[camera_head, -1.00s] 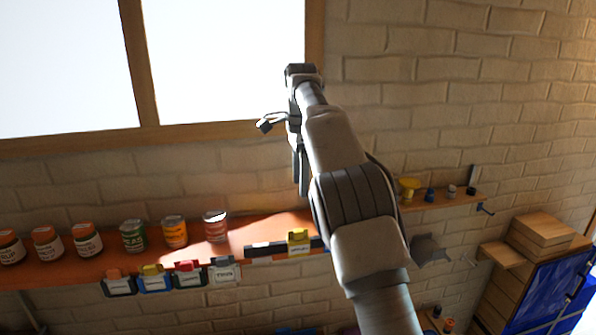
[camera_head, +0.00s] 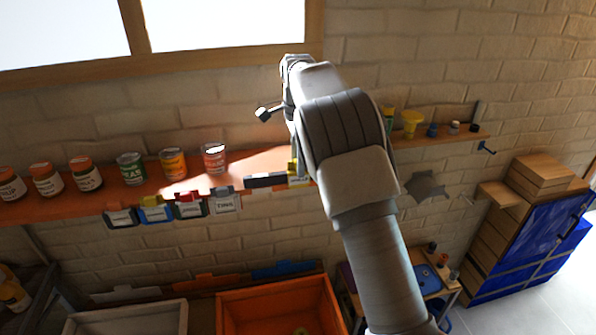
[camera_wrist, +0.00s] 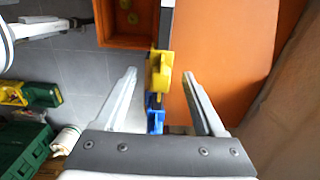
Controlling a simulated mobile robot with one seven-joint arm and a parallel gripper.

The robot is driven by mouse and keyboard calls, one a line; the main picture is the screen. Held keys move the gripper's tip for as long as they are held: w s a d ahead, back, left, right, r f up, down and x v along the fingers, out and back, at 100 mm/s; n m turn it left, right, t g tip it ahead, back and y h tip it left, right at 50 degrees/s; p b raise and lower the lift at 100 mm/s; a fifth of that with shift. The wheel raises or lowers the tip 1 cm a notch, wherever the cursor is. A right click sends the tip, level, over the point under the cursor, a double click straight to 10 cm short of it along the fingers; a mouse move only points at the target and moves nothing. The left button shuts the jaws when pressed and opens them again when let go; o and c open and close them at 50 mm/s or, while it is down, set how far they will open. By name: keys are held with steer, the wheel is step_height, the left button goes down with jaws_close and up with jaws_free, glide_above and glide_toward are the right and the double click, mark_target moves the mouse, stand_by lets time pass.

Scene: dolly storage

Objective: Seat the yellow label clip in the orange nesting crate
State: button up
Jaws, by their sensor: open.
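The yellow label clip (camera_wrist: 159,74) is at the edge of the orange shelf in the wrist view, in the gap between the fingers of my gripper (camera_wrist: 160,76). The gripper is open, with both fingers apart from the clip. In the head view a sliver of the clip (camera_head: 293,169) shows at the right end of the dark rail; my arm hides the rest and hides the fingers. The orange nesting crate (camera_head: 277,295) stands below the shelf, its lower part cut off by the frame. An orange crate also shows in the wrist view (camera_wrist: 103,25).
The orange shelf (camera_head: 55,208) carries several jars and cans; label clips hang along its front edge. A blue part (camera_wrist: 156,118) sits directly beside the yellow clip. A grey crate (camera_head: 125,318) stands left of the orange one. A small shelf (camera_head: 440,141) is at right.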

steer(key=shift+f, duration=1.6)
jaws_close()
